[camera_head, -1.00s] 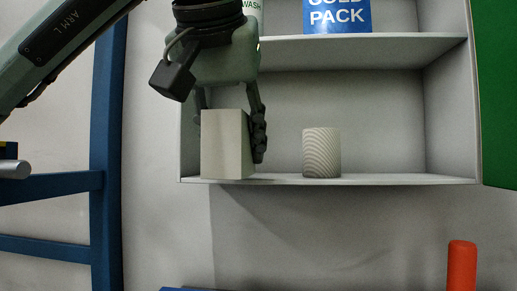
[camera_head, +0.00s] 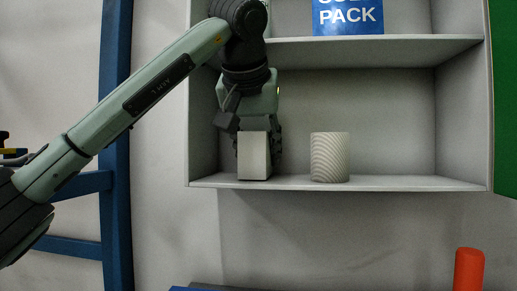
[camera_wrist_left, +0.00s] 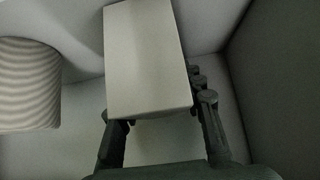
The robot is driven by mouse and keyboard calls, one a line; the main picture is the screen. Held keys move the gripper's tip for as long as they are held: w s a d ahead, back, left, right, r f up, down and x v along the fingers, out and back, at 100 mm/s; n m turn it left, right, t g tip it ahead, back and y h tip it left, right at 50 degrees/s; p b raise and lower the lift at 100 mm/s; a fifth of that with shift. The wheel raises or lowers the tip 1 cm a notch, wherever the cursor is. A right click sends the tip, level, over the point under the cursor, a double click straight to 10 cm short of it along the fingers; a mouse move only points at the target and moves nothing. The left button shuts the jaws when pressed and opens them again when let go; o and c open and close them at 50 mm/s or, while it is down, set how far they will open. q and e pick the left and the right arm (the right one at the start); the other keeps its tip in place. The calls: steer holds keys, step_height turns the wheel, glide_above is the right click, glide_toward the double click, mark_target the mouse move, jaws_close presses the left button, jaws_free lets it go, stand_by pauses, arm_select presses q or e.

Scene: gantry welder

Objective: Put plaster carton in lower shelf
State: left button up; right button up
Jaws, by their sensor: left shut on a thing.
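The plaster carton (camera_head: 253,157) is a plain pale box, upright at the left of the lower shelf (camera_head: 400,184) in the head view. Its bottom is at the shelf surface; I cannot tell whether it touches. My left gripper (camera_head: 257,140) reaches down from above and is shut on the carton. In the left wrist view the carton (camera_wrist_left: 147,60) lies between the two fingers of the left gripper (camera_wrist_left: 163,125). My right gripper is not in view.
A ribbed roll (camera_head: 330,157) stands on the lower shelf to the right of the carton, with a gap between. It also shows in the left wrist view (camera_wrist_left: 28,85). The upper shelf (camera_head: 380,50) holds a blue cold pack (camera_head: 348,17). Free shelf room lies right of the roll.

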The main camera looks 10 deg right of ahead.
mark_target(253, 139)
arm_select(q)
steer(key=o, duration=1.2)
steer(key=shift+f, duration=0.15)
steer(key=shift+o, duration=0.2)
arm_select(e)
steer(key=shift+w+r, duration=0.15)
arm_select(q)
steer(key=shift+s+a+r, duration=0.1)
steer(key=shift+s+r, duration=0.1)
steer(key=shift+r, duration=0.2)
steer(key=s, duration=0.1)
steer(key=s+a+r+b, duration=0.1)
steer(key=s, duration=0.2)
steer(key=shift+s+a+r, duration=0.1)
steer(key=shift+a+r, duration=0.05)
steer(key=shift+r, duration=0.1)
steer(key=s, duration=0.3)
steer(key=s+a+b, duration=0.1)
steer(key=s, duration=0.2)
steer(key=s+a, duration=0.1)
steer(key=s, duration=0.2)
steer(key=shift+a+b, duration=0.25)
steer(key=shift+b, duration=0.1)
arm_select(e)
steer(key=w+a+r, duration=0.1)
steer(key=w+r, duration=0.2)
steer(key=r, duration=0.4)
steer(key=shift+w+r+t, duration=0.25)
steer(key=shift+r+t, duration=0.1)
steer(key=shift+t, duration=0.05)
